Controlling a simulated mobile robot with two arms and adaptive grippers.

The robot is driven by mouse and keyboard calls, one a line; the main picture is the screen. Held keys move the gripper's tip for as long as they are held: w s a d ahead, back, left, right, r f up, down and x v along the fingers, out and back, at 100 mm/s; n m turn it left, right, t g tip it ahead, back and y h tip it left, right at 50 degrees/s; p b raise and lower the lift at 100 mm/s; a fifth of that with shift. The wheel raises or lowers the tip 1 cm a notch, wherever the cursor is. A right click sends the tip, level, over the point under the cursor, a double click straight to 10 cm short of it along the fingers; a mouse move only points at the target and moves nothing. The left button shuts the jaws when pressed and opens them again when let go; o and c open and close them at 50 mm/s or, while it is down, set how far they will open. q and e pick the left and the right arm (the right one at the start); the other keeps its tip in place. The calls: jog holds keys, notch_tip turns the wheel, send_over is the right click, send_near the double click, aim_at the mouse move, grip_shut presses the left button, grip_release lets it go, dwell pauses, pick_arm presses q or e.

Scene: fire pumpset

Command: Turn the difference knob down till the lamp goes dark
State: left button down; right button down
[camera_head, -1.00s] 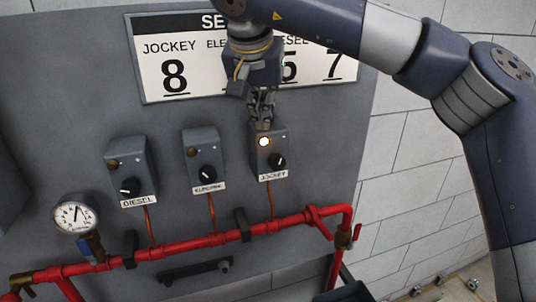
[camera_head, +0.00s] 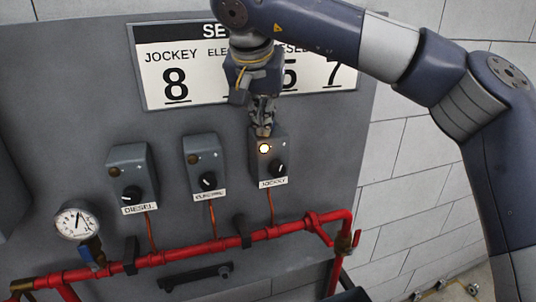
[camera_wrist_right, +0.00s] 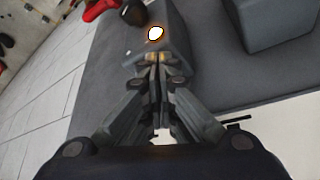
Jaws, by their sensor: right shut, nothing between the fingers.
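The jockey box (camera_head: 267,160) is the rightmost of three grey switch boxes on the panel. Its lamp (camera_head: 264,148) glows bright and also shows lit in the right wrist view (camera_wrist_right: 155,34). Its black knob (camera_head: 278,169) sits at the lower right of the face; in the right wrist view the dark knob (camera_wrist_right: 133,12) is partly cut off by the top edge. My right gripper (camera_head: 262,131) is shut and empty, its fingertips at the box's upper edge, just above the lamp. I cannot tell whether they touch. My left gripper is not in view.
The electric box (camera_head: 203,157) and diesel box (camera_head: 130,166), both with dark lamps, stand to the left. A red pipe (camera_head: 200,241) runs below, with a pressure gauge (camera_head: 76,221) at left. A sign (camera_head: 180,97) hangs behind my arm.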

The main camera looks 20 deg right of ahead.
jog(key=shift+w+d, duration=0.15)
jog(key=shift+d, duration=0.05)
dwell(0.4)
jog(key=shift+p, duration=0.5)
jog(key=shift+p, duration=1.15)
jog(key=shift+s+f, duration=0.15)
jog(key=shift+s, duration=0.2)
notch_tip(320, 180, up, 4)
jog(key=p, duration=0.4)
jog(key=shift+r, duration=0.25)
jog(key=shift+a+r+p, duration=0.1)
jog(key=shift+r+p, duration=0.25)
jog(key=shift+r, duration=0.5)
